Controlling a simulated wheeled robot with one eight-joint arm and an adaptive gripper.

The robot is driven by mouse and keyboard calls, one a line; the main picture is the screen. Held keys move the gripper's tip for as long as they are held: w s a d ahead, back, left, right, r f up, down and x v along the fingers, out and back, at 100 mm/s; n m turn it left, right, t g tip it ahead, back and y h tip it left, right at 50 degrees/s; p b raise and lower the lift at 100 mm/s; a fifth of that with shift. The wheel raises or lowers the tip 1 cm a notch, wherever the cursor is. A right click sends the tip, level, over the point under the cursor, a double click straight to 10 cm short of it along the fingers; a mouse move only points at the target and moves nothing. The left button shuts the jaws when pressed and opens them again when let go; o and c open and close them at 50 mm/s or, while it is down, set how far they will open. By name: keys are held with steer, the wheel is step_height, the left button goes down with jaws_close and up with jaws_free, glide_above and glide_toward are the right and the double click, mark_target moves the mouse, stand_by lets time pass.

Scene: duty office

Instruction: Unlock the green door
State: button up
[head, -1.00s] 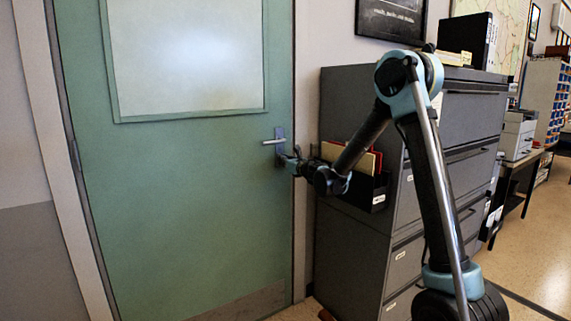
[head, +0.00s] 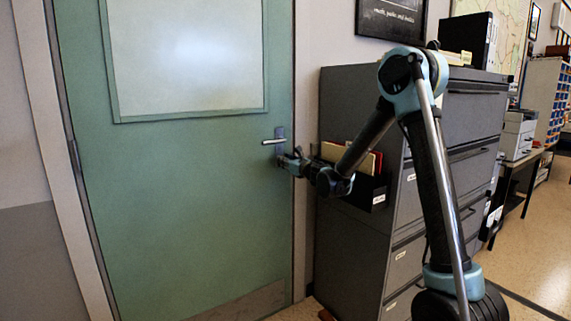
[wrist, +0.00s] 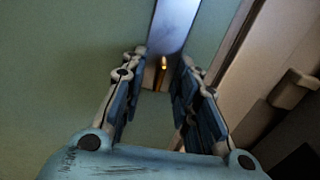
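The green door (head: 190,200) stands shut in its frame, with a frosted window in its upper part. Its silver lever handle (head: 273,141) sits on a lock plate (head: 281,133) near the right edge, and the plate also shows in the wrist view (wrist: 176,25). My gripper (head: 284,160) is just below the lever, close to the door. In the wrist view my gripper (wrist: 160,68) has its fingers apart, one on each side of a small brass-coloured piece (wrist: 163,64) at the lower plate. I cannot tell whether this is a key or whether a finger touches it.
A grey filing cabinet (head: 352,230) stands right of the door, close to my arm. A black file holder (head: 372,190) with folders hangs on its side. The floor at the right (head: 530,260) is clear.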

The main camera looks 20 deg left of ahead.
steer(key=v, duration=0.7)
steer(key=shift+s, duration=0.2)
steer(key=shift+d, duration=0.15)
